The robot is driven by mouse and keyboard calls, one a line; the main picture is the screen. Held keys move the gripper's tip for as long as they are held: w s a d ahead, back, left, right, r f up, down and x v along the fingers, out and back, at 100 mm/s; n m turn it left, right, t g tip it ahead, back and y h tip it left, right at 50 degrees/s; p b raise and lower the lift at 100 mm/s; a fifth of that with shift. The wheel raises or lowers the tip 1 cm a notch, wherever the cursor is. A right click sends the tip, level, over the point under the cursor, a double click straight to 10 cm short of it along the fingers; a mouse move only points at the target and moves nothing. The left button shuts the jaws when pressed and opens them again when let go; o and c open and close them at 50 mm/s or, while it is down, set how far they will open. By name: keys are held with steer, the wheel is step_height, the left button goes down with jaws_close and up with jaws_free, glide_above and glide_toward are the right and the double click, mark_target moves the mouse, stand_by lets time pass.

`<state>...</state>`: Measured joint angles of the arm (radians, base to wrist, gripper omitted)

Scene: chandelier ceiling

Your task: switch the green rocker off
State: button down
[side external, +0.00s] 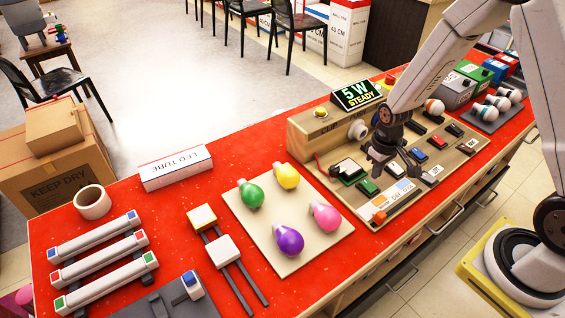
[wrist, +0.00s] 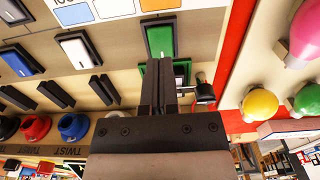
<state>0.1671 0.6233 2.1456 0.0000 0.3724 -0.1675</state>
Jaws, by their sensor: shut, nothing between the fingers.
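My gripper (side external: 380,170) is shut and empty, low over the panel beside these parts. Its fingers (wrist: 160,75) point toward the green rocker in the wrist view. Contact and the rocker's tilt cannot be told.
Other rockers, such as a blue one (side external: 437,142) and a red one (side external: 420,156), stand to the right. A lit display (side external: 357,95) reads "5 W STEADY" on the raised back. A board of colored bulbs (side external: 290,241) lies left of the panel.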

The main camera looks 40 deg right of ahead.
mark_target(371, 190)
steer(key=shift+r, duration=1.35)
steer(key=s+a+r+t, duration=0.2)
steer(key=s+a+r, duration=0.4)
steer(key=r, duration=0.3)
steer(key=shift+s+r+t, duration=0.15)
steer(key=shift+s+t, duration=0.15)
steer(key=shift+s, duration=0.4)
